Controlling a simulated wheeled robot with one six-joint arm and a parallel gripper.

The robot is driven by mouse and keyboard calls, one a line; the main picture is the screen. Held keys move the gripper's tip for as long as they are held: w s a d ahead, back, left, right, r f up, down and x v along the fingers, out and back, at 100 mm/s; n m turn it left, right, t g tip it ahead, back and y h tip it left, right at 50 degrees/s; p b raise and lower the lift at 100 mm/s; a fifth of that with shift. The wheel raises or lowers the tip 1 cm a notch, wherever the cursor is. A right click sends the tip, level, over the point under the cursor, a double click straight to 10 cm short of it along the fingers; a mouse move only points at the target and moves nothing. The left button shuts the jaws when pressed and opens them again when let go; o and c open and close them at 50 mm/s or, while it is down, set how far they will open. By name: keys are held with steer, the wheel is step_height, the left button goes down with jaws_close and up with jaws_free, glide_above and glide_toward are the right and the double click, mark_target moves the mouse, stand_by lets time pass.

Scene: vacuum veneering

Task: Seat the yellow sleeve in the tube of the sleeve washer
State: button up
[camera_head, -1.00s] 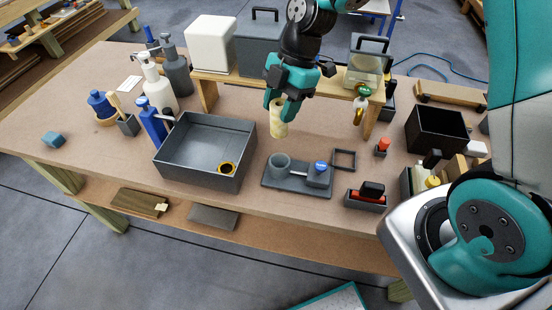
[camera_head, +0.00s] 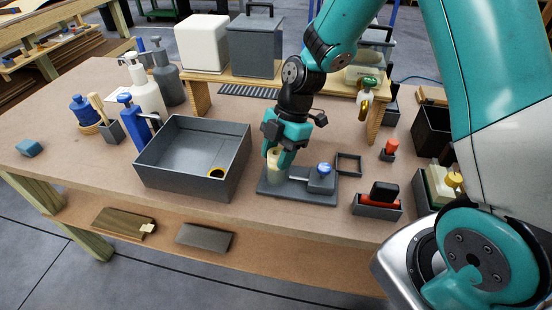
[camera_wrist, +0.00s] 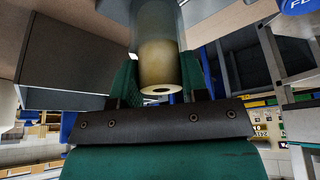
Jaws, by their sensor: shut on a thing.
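The yellow sleeve (camera_head: 273,160), a pale yellow cylinder, is upright between the fingers of my gripper (camera_head: 280,154), which is shut on it. The sleeve washer (camera_head: 312,197) is a grey plate with a short grey tube at its left and a blue-topped block (camera_head: 321,179) at its right. The sleeve stands over the tube, which is largely hidden in the head view. In the wrist view, the sleeve (camera_wrist: 160,65) shows its holed near end, and its far end runs into the grey tube (camera_wrist: 155,18). How deep it sits I cannot tell.
A grey open bin (camera_head: 192,150) with a yellow-rimmed ring (camera_head: 217,173) stands left of the washer. A black square frame (camera_head: 349,164) lies at its right, with a grey holder (camera_head: 376,206) in front right. A wooden shelf (camera_head: 202,100) stands behind.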

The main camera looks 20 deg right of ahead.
steer(key=o, duration=0.9)
steer(key=shift+r, duration=0.1)
steer(key=shift+r, duration=0.1)
steer(key=b+v, duration=0.1)
steer(key=v, duration=1)
steer(key=s+a+r+m, duration=0.2)
steer(key=s+a+m, duration=0.1)
steer(key=s+m, duration=0.2)
steer(key=s+a+r+m+t, duration=0.1)
steer(key=s+a+r+m, duration=0.1)
steer(key=s+m, duration=0.3)
steer(key=s+a+r+m, duration=0.2)
steer(key=s+m, duration=0.3)
steer(key=s, duration=0.5)
steer(key=shift+s+a+r+t, duration=0.15)
steer(key=shift+a+t, duration=0.15)
steer(key=shift+a, duration=0.55)
